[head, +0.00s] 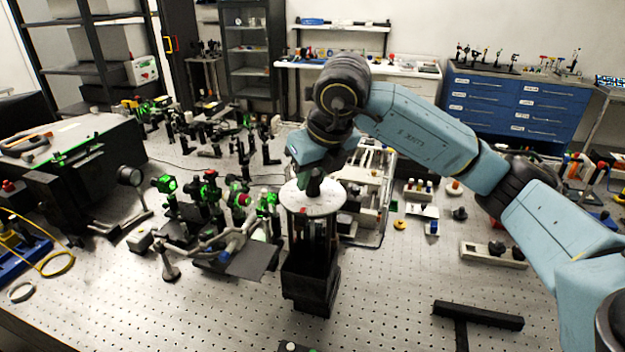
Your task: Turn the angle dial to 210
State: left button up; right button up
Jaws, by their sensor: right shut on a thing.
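The angle dial (296,203) is a pale round disc lying flat on top of a dark upright stand (310,283) near the middle of the bench. My right arm comes in from the right and bends down over it. My right gripper (313,188) points down at the disc's centre and is shut on the dial's knob, which the gripper mostly hides. The dial's marks and its reading are too small to make out. My left gripper is not in view.
Optics with green parts (210,192) crowd the bench left of the stand. A tray of equipment (366,205) sits just behind and right of it. A black T-shaped bar (478,315) lies at the front right. The perforated bench top (400,290) is clear between.

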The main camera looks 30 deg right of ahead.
jog(key=m+h, duration=0.1)
jog(key=m, duration=0.2)
jog(key=shift+m+b, duration=0.3)
jog(key=shift+b, duration=0.1)
jog(key=shift+r+m+g+h, duration=0.1)
jog(key=shift+m+g+h, duration=0.5)
jog(key=shift+m, duration=1.1)
jog(key=shift+p, duration=0.3)
jog(key=o, duration=1)
jog(key=p+v, duration=0.1)
jog(key=v, duration=0.5)
jog(key=p+v, duration=0.2)
jog(key=v, duration=0.5)
jog(key=shift+s+a, duration=0.25)
jog(key=shift+a, duration=0.05)
